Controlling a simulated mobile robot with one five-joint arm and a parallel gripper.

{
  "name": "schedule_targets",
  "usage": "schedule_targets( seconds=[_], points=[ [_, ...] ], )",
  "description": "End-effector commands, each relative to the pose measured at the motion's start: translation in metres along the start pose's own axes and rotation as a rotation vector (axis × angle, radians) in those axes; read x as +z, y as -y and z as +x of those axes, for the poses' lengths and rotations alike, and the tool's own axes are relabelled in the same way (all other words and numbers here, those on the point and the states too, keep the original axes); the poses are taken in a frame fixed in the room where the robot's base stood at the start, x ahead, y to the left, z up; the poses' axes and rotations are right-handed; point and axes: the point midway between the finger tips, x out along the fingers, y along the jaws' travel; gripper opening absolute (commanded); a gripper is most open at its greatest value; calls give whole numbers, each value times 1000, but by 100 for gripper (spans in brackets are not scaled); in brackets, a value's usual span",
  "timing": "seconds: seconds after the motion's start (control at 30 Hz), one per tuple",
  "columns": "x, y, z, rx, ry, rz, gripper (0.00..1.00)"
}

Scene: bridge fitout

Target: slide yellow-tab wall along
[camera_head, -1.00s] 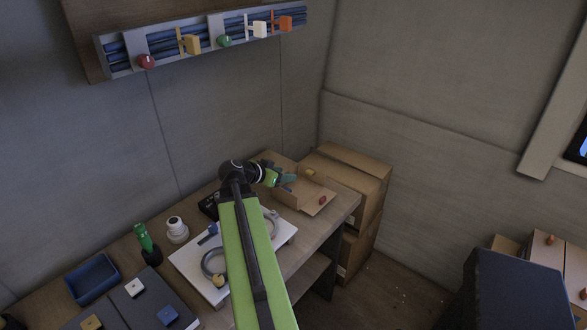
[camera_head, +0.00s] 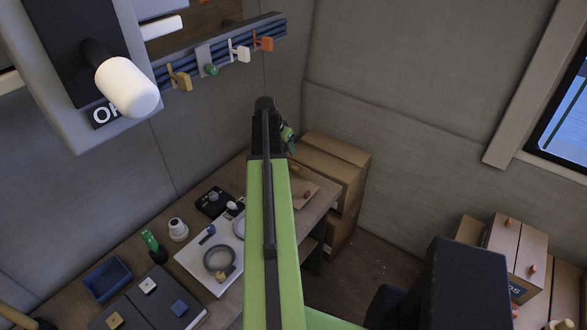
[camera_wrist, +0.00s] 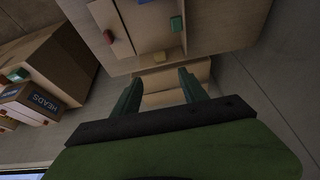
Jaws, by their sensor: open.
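A small yellow tab (camera_wrist: 160,57) shows in the wrist view at the edge of a light brown carton (camera_wrist: 215,35). It lies beyond the gap between my fingertips and apart from them. A yellow tab (camera_head: 296,168) also shows in the head view on the open carton on the table, partly behind my arm. My gripper (camera_wrist: 160,88) is open, with nothing between its fingers. In the head view only a little of it (camera_head: 287,135) shows past my arm, above the carton. Red (camera_wrist: 108,37) and green (camera_wrist: 176,24) tabs sit on the same carton.
A wall rail (camera_head: 225,55) carries several coloured tabs, one of them yellow. A white-ended lever unit (camera_head: 75,65) stands close at upper left. A board with grey rings (camera_head: 195,265) and a blue tray (camera_head: 107,279) lie on the table. Stacked cartons (camera_head: 335,160) stand behind.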

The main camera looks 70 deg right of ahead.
Motion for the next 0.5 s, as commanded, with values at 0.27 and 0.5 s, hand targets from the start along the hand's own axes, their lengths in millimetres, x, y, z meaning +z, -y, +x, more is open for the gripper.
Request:
schedule_targets(
  seconds=[0.27, 0.5],
  points=[
    [4, 1, 71, 0, -1, 1, 51],
    [3, 0, 124, 1, -1, 2, 51]
  ],
)
